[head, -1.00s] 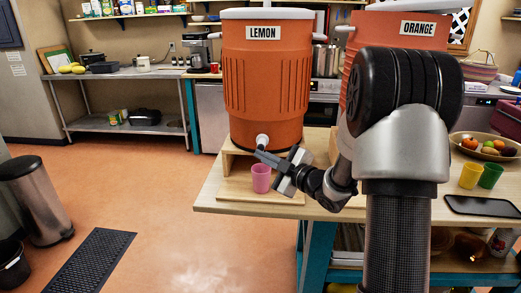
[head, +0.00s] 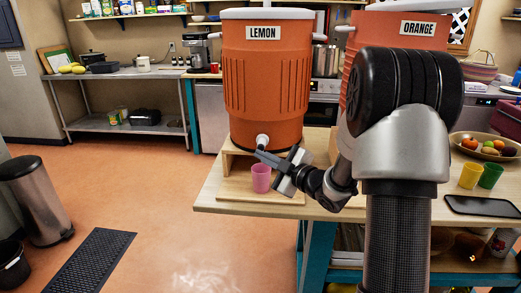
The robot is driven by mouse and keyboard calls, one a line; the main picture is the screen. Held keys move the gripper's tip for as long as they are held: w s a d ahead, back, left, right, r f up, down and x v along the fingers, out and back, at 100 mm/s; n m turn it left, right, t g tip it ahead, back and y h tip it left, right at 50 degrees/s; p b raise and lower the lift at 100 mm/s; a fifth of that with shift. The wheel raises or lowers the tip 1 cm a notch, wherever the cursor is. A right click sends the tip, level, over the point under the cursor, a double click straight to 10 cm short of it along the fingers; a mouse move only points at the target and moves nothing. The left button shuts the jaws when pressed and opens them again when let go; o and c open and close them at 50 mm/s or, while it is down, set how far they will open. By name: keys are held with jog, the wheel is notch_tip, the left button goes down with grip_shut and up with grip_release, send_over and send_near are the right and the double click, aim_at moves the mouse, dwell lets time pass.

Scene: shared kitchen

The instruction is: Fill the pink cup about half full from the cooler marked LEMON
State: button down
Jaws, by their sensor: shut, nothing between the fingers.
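The orange cooler marked LEMON (head: 266,85) stands on a wooden stand at the table's left end. Its white spigot (head: 262,140) is low on the front. The pink cup (head: 261,179) stands upright on the wooden board below the spigot. Its inside is too small to read, and I cannot tell whether liquid is flowing. My gripper (head: 262,155) is shut and empty, with its fingertips at the spigot, just above the cup. I cannot tell whether they touch the spigot's handle.
A second cooler marked ORANGE (head: 418,28) stands to the right, partly behind my arm. A yellow cup (head: 470,175), a green cup (head: 490,176), a fruit bowl (head: 485,147) and a dark tray (head: 483,206) are on the table's right side.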

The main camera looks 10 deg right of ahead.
jog(key=shift+w+d, duration=0.1)
jog(key=shift+w, duration=0.3)
jog(key=shift+w+d+b, duration=0.2)
jog(key=shift+w+b, duration=0.2)
jog(key=shift+w, duration=0.1)
dwell(2.2)
jog(key=shift+s, duration=0.15)
dwell(1.3)
jog(key=shift+s+a+b, duration=0.3)
jog(key=shift+s+b, duration=0.1)
jog(key=shift+s, duration=0.35)
jog(key=shift+s+a+b, duration=0.25)
jog(key=shift+s, duration=0.55)
jog(key=shift+s+a+b, duration=0.25)
jog(key=shift+s+a, duration=0.05)
jog(key=shift+s, duration=0.5)
jog(key=shift+s+a+b, duration=0.25)
jog(key=shift+s, duration=0.55)
jog(key=shift+r, duration=0.1)
